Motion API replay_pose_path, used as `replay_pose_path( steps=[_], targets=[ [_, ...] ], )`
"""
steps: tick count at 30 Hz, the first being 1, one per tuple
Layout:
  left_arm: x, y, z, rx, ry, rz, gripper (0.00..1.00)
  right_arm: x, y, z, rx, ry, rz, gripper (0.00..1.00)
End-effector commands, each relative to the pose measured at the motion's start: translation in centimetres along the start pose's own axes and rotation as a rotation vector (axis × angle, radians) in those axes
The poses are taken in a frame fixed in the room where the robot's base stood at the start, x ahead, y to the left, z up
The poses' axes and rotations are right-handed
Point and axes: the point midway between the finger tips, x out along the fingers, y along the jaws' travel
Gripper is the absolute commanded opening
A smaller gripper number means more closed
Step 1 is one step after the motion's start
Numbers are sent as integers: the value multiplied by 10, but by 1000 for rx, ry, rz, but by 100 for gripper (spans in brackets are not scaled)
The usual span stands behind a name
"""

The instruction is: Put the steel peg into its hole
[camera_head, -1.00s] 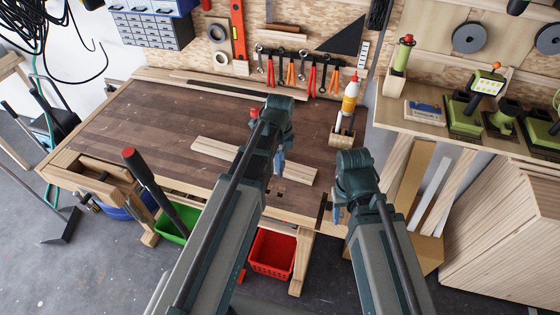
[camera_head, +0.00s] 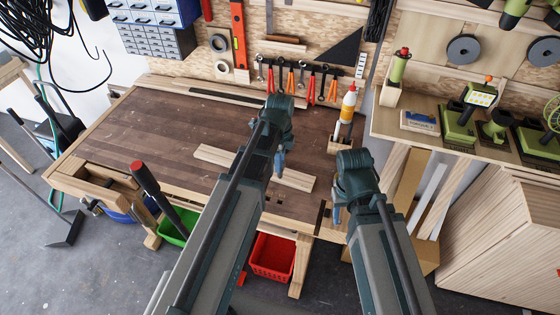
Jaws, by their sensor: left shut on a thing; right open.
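My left gripper (camera_head: 280,163) hangs over the wooden workbench (camera_head: 160,125), at the pale wooden board (camera_head: 220,157). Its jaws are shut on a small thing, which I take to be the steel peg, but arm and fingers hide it. My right gripper (camera_head: 337,214) is open, with nothing seen in it, near the bench's front right corner. I cannot make out the peg's hole. My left forearm covers the middle of the board and part of the bench top.
A glue bottle (camera_head: 348,104) stands in a wooden holder at the bench's back right. A red basket (camera_head: 271,257) and a green bin (camera_head: 180,228) are below the front edge. A tool shelf (camera_head: 410,130) lies to the right. The bench's left side is clear.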

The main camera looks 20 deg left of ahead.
Motion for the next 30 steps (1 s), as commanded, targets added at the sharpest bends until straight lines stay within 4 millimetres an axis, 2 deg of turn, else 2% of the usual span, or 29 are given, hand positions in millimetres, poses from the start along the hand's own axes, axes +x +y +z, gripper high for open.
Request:
replay_pose_path(
  steps=[18,30],
  targets=[
    [-38,0,0,0,0,0,0,-38,4,2,0,-1,0,50],
    [-39,0,0,0,0,0,0,-39,4,3,-1,-2,0,50]
  ],
)
